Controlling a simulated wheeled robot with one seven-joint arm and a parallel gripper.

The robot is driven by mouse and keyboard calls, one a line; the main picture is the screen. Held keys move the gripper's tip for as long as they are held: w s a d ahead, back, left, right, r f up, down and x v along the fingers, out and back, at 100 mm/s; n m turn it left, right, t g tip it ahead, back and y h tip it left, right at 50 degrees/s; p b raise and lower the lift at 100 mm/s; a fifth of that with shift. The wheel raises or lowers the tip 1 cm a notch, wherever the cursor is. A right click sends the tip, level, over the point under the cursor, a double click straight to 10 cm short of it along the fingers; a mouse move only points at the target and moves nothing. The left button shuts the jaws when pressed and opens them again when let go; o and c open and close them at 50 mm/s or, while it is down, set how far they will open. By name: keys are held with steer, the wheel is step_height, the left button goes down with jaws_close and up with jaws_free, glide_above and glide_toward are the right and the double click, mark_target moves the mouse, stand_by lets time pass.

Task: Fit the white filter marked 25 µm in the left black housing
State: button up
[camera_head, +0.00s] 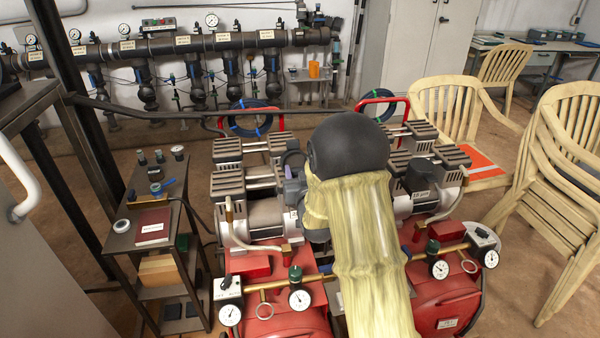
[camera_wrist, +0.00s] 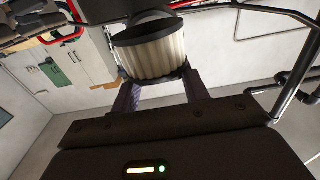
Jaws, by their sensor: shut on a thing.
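A white pleated filter (camera_wrist: 152,57) with a dark grey rim shows at the top middle of the wrist view. My gripper (camera_wrist: 158,78) is shut on it, with one dark finger at each side. No 25 µm mark can be read on the part that shows. In the head view my own arm, with its pale yellow sleeve, fills the middle and hides the gripper and the filter. I cannot make out the left black housing with certainty in either view.
Red compressors (camera_head: 290,322) with gauges stand below my arm. A dark metal rack (camera_head: 118,240) at left holds small black parts and a red booklet (camera_head: 153,226). Cream plastic chairs (camera_head: 565,190) stand at right. A black pipe manifold (camera_head: 190,44) runs along the back wall.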

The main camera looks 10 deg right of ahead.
steer(key=shift+f, duration=0.1)
stand_by(0.3)
steer(key=shift+s+f+b, duration=0.1)
steer(key=shift+f+b, duration=0.05)
steer(key=shift+b, duration=0.25)
steer(key=shift+f+b, duration=1)
steer(key=shift+b, duration=0.1)
stand_by(0.5)
steer(key=shift+d, duration=0.2)
steer(key=shift+a+f+b, duration=0.15)
steer(key=shift+f+b, duration=0.2)
steer(key=shift+f, duration=0.1)
steer(key=shift+f+b, duration=1.1)
steer(key=shift+b, duration=0.2)
stand_by(0.9)
